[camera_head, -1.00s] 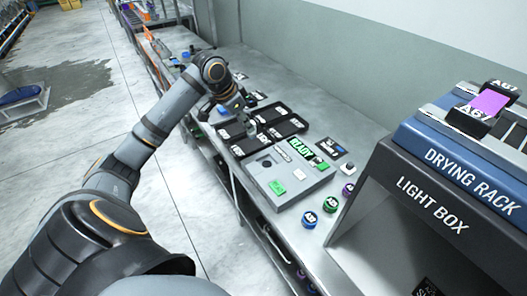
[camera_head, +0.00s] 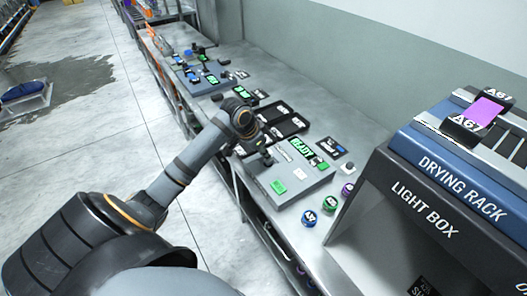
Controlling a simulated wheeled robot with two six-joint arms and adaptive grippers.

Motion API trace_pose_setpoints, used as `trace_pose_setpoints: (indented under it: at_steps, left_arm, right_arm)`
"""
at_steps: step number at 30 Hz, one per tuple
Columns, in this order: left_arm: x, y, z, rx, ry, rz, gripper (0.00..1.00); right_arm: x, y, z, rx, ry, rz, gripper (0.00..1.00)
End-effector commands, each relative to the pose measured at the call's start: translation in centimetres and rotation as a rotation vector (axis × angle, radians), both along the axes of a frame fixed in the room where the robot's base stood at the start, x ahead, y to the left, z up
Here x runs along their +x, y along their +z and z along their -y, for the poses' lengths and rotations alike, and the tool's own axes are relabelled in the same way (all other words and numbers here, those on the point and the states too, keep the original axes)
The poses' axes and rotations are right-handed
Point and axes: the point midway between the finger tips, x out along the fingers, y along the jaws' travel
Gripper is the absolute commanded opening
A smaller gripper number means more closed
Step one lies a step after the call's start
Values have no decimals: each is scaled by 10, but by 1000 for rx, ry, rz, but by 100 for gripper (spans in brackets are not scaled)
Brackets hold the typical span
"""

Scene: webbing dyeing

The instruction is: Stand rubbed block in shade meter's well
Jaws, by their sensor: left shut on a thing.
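The shade meter (camera_head: 298,185) is a grey box on the bench with a lit green READY display (camera_head: 301,147), a green button and a white patch on top. My left arm comes in from the left, and its gripper (camera_head: 264,154) is low over the meter's far left part, where the well lies. The gripper is shut on the rubbed block, which is small and mostly hidden by the gripper and wrist. I cannot tell whether the block is inside the well or just above it. My right gripper is not in view.
A black compartment tray (camera_head: 292,125) lies just behind the meter. Several round labelled pots, including a blue one (camera_head: 309,218), stand in front. The light box (camera_head: 415,215) with the drying rack (camera_head: 462,178) on top fills the right. Another device (camera_head: 203,80) stands farther back.

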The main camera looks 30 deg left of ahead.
Motion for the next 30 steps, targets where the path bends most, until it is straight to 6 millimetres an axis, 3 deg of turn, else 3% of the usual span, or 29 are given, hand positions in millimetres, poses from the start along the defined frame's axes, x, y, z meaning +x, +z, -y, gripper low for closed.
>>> trace_pose_setpoints:
  at_steps: [3,4,8,20,30]
  left_arm:
    - [0,-2,0,-1,0,0,0]
    - [0,-2,0,-1,0,0,26]
    - [0,-2,0,0,0,0,44]
    - [-2,7,-2,2,-1,1,45]
    - [-29,78,-15,9,-2,2,45]
  right_arm:
    - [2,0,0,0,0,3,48]
    - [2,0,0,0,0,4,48]
    - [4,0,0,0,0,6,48]
    - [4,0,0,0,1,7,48]
    - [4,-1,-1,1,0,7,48]
